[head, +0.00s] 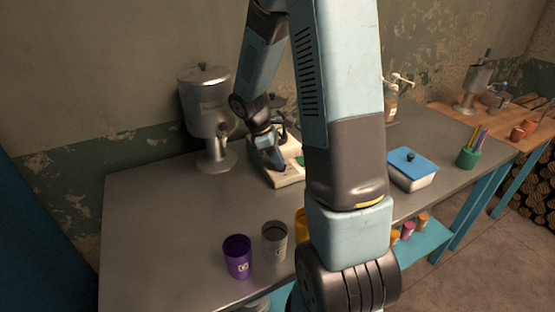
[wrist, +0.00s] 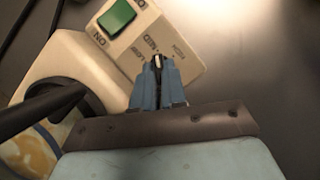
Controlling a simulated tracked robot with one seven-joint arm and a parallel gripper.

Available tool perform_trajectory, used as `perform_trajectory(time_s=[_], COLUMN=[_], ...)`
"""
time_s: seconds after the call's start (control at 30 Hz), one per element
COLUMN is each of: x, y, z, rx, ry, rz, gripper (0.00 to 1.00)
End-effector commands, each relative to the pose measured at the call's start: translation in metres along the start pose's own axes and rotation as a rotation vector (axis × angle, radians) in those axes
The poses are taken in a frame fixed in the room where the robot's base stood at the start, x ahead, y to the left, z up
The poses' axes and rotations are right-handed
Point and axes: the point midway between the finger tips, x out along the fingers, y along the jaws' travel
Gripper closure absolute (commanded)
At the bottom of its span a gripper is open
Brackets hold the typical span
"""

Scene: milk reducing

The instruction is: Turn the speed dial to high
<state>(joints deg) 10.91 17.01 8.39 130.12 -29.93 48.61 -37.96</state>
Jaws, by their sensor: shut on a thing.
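A cream-coloured machine base (head: 287,177) stands on the grey table, partly hidden behind my arm. In the wrist view its control panel (wrist: 178,48) shows a green switch (wrist: 117,17) with "ON" beside it and the printed marks "LOW", "MED" and a third, blurred one. My gripper (wrist: 157,66) is at the panel just below these marks, its blue fingers closed together around the small speed dial (wrist: 157,61). Only a pale tip of the dial shows between the fingers, so its exact setting is hard to read. In the head view my gripper (head: 275,160) is over the machine's front.
A metal dispenser (head: 205,100) stands left of the machine. A purple cup (head: 237,256) and a grey cup (head: 275,240) stand near the front edge. A blue-lidded box (head: 412,168) and a green pencil cup (head: 468,157) are at the right. The table's left part is clear.

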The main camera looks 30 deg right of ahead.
Motion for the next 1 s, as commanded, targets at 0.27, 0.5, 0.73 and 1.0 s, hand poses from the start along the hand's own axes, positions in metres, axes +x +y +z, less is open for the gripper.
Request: perform_trajectory(time_s=[0.27,0.5,0.73,1.0], x=[-0.0003,-0.0003,-0.0002,-0.0055], y=[0.0025,0.0025,0.0020,0.0024], z=[0.0003,0.0005,0.0003,0.0002], rx=[0.104,0.104,0.103,0.103], ry=[0.000,0.000,0.000,0.000], rz=[-0.041,-0.040,-0.041,-0.040], gripper=[1.00,0.78,0.63,0.63])
